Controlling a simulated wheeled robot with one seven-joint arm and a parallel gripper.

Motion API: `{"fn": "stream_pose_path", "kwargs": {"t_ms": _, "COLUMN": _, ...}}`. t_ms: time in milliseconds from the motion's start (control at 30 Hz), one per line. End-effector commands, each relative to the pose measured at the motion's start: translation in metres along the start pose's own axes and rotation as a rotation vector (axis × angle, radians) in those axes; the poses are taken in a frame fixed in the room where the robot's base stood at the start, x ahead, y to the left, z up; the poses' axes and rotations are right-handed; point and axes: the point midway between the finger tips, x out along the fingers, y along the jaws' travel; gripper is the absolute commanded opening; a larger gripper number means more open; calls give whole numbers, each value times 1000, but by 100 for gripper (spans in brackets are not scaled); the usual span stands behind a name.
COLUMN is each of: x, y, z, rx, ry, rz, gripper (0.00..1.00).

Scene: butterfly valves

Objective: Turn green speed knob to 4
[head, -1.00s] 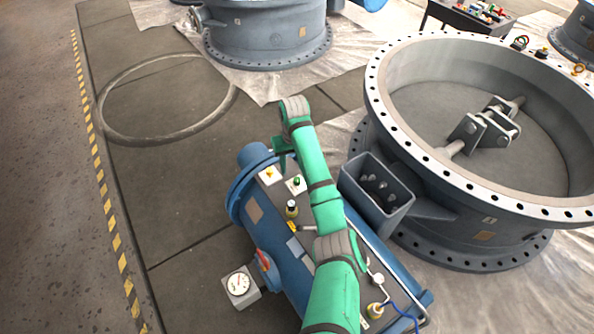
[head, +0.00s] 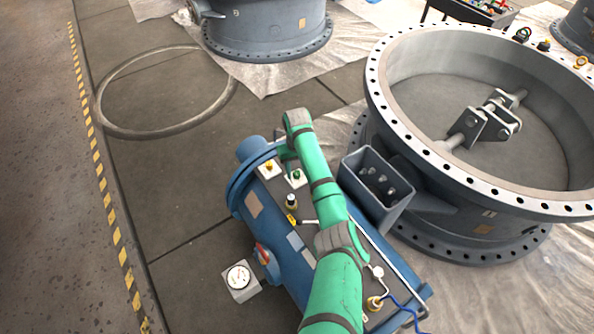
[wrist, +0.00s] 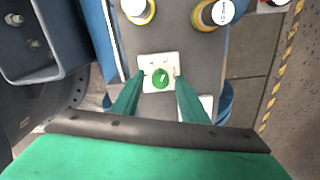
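The green speed knob (head: 296,175) sits on a small white square plate on top of a blue cylindrical machine (head: 257,222). In the wrist view the green knob (wrist: 160,78) is round with a pale mark on its face; I cannot read a number there. My gripper (wrist: 159,80) is open, with one green finger on each side of the knob and a gap at both sides. How far the fingertips are above the plate is unclear. In the head view, my green arm partly hides the gripper.
A yellow knob (head: 269,167) stands on its own plate beside the green one. A black white-topped knob (head: 291,201), a red switch (head: 262,252) and a gauge (head: 238,275) are nearby. A grey box (head: 374,203) and a large valve ring (head: 452,168) stand at right.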

Motion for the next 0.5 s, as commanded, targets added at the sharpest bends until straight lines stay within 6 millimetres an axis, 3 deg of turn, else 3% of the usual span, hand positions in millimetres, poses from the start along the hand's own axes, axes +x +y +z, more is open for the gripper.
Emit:
{"fn": "stream_pose_path", "kwargs": {"t_ms": 333, "x": 4, "y": 0, "z": 0, "rx": 1, "ry": 1, "rz": 0, "gripper": 40}}
{"fn": "stream_pose_path", "kwargs": {"t_ms": 500, "x": 4, "y": 0, "z": 0, "rx": 1, "ry": 1, "rz": 0, "gripper": 2}}
